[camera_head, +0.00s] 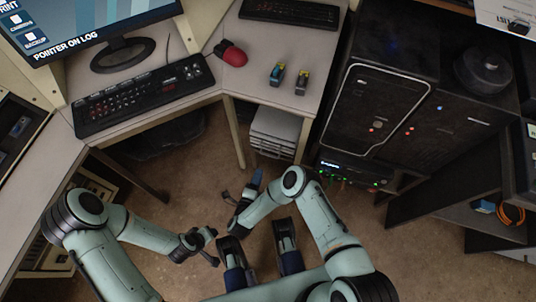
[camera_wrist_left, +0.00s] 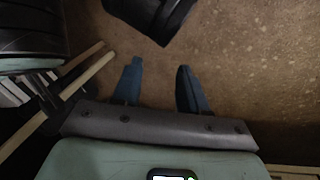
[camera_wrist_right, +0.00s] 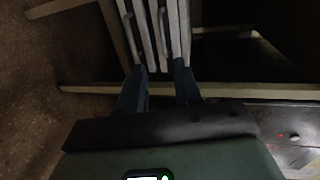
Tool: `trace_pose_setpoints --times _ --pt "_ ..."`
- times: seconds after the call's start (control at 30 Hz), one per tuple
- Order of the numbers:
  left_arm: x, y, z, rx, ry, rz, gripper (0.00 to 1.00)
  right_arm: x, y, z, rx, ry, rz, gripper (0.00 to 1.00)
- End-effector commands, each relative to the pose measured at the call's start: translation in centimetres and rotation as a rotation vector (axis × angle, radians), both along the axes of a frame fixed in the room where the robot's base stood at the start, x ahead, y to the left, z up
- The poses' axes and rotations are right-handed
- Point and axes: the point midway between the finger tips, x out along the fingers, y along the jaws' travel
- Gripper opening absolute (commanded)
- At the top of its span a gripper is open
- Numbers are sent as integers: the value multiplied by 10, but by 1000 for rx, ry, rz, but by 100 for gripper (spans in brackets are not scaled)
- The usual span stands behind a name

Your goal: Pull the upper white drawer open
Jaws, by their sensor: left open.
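A white drawer unit (camera_head: 276,124) stands under the desk's right part. Its upper drawer (camera_head: 270,143) looks shut, with a lower drawer beneath it. The drawer fronts with bar handles show at the top of the right wrist view (camera_wrist_right: 152,32); I cannot tell surely which front is the upper one. My right gripper (camera_head: 241,186) is just in front of the unit and to its left, fingers apart and empty, seemingly not touching a handle. My left gripper (camera_head: 212,246) is open and empty above the floor, lower left of the right one, pointing at bare carpet in the left wrist view (camera_wrist_left: 159,66).
Desk legs (camera_head: 234,135) stand left of the drawers. Black equipment cabinets (camera_head: 375,108) stand close on the right. Floor in front is clear.

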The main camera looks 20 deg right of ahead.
Motion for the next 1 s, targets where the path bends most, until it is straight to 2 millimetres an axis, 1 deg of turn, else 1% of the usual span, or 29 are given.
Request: trace_pose_setpoints --times 0.07,0.17,0.27,0.37,0.5,0.7,0.83,1.0 --pt "4 2 -5 6 -11 5 43 2 -3 -2 2 -21 -24 34" --pt "12 6 -11 15 -30 13 43 10 -9 -4 2 -27 -31 34" --pt "24 13 -20 31 -60 26 43 25 -20 -8 0 -27 -30 34" --pt "23 16 -27 37 -56 31 43 43 -32 -11 -1 -28 -31 34" --pt "5 19 -45 35 5 33 43 67 -48 -18 -2 -27 -28 34" --pt "-16 21 -63 32 77 35 43 94 -66 -24 -1 -26 -26 34" --pt "-25 23 -69 31 106 36 43 103 -72 -26 -1 -25 -25 34" --pt "-28 23 -70 30 118 38 43 107 -75 -27 0 -23 -24 34"
